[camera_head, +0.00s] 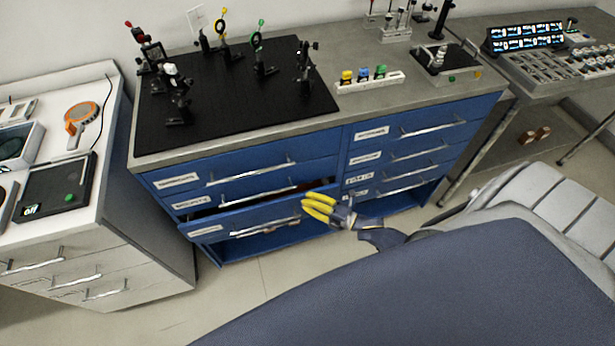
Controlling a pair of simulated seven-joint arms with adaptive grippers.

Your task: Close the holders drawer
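The blue cabinet's left column has one drawer (258,222) pulled out, the third from the top, with a white label and a silver bar handle (265,228). A dark gap shows above its front. The labels are too small to read, so I cannot confirm which is the holders drawer. My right gripper (308,208), with yellow fingers, is at the right end of this drawer's front, near the handle's right end. I cannot tell whether it touches the drawer or how far its fingers are apart. My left gripper is out of view.
The other drawers (408,157) look shut. Optical mounts stand on a black breadboard (235,112) on the worktop. A white bench (85,180) with instruments stands on the left. The floor (255,300) before the cabinet is clear. My grey arm covers the lower right.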

